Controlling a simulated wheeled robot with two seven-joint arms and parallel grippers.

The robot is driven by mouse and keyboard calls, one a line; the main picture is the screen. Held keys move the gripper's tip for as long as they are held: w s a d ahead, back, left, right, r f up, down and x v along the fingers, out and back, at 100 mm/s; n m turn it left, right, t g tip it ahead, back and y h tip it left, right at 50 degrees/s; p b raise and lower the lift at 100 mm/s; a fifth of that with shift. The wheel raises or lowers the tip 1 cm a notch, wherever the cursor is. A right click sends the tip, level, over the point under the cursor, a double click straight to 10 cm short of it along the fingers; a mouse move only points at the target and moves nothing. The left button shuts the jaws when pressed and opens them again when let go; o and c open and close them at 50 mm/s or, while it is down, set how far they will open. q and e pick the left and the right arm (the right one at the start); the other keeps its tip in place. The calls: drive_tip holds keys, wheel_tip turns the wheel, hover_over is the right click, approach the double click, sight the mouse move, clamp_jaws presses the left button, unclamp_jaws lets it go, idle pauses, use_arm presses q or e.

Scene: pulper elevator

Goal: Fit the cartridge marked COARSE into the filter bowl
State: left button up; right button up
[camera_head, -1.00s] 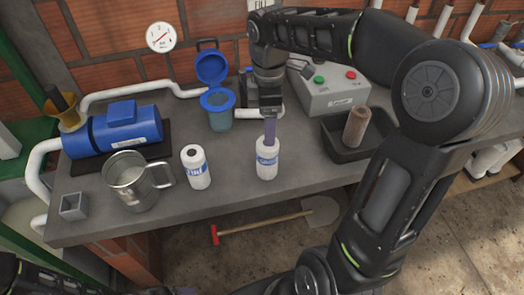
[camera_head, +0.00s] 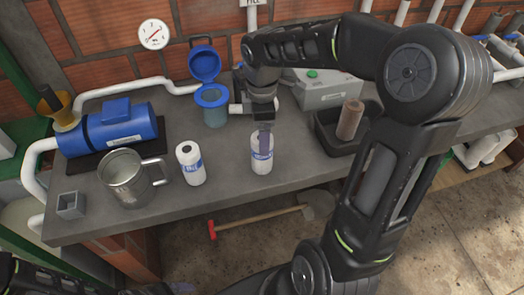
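Two white cartridges stand upright on the grey bench. The left cartridge (camera_head: 190,164) has a short blue label that looks like FINE. The right cartridge (camera_head: 262,166) has a longer blue label, too small to read surely; it may be COARSE. My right gripper (camera_head: 265,143) points down at the right cartridge, its near finger overlapping the cartridge's top and upper side. The far finger is hidden, so its grip is unclear. The filter bowl (camera_head: 215,117), blue-rimmed and translucent, stands behind with its blue lid (camera_head: 205,63) raised. My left gripper (camera_head: 182,288) barely shows at the bottom edge.
A metal jug (camera_head: 125,180) and small grey square cup (camera_head: 70,205) stand left, before a blue pump (camera_head: 118,130). A black tray (camera_head: 322,138) holding a brown cylinder (camera_head: 350,119) and a grey button box (camera_head: 325,92) are right. Bench between cartridges and bowl is clear.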

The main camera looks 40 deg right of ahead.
drive_tip(key=shift+f, duration=1.45)
clamp_jaws()
